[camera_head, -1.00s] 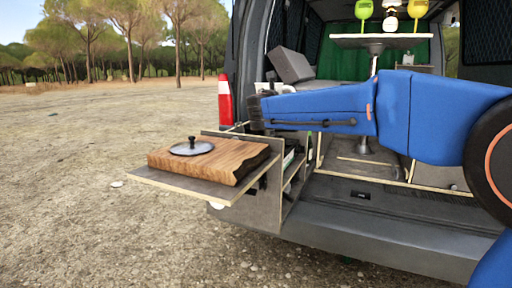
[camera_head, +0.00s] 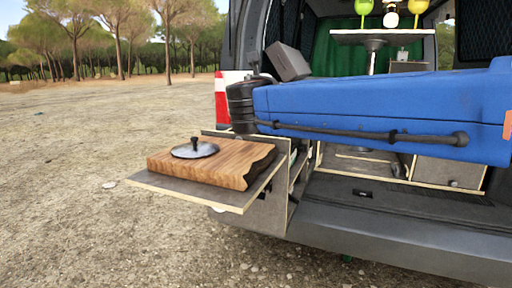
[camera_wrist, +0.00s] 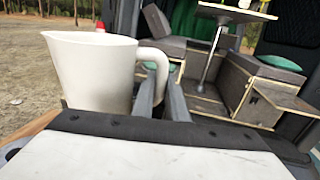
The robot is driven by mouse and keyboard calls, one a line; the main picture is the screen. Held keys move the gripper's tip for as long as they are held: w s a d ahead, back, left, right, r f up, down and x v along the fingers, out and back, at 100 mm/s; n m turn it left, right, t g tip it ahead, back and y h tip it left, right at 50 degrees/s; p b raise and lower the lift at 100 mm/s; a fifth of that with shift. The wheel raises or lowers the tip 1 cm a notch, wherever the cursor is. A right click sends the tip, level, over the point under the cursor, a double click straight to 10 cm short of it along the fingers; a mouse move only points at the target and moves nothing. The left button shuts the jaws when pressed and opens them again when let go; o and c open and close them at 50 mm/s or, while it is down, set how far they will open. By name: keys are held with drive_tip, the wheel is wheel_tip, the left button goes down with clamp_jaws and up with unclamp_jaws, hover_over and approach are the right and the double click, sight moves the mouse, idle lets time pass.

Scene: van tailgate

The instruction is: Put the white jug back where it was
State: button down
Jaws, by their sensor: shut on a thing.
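The white jug (camera_wrist: 92,72) fills the left of the wrist view, upright, its spout to the left and its handle (camera_wrist: 160,62) to the right. My gripper (camera_wrist: 161,100) is shut on the handle, one dark finger on each side of it. The jug's base is hidden behind the wrist housing, so I cannot tell whether it touches anything. In the head view my blue arm reaches left across the van's rear, and the gripper and most or all of the jug are hidden behind it.
A fold-out shelf (camera_head: 150,182) at the tailgate carries a wooden board (camera_head: 225,172) with a dark round lid (camera_head: 195,150) on it. Open gravel lies left.

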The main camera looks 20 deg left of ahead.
drive_tip(key=shift+f, duration=4.9)
drive_tip(key=shift+f, duration=0.1)
drive_tip(key=c, duration=1.7)
unclamp_jaws()
drive_tip(key=shift+c, duration=0.2)
drive_tip(key=shift+s, duration=0.1)
drive_tip(key=s+d, duration=0.1)
drive_tip(key=s, duration=1.1)
drive_tip(key=shift+d, duration=0.2)
drive_tip(key=shift+w, duration=0.1)
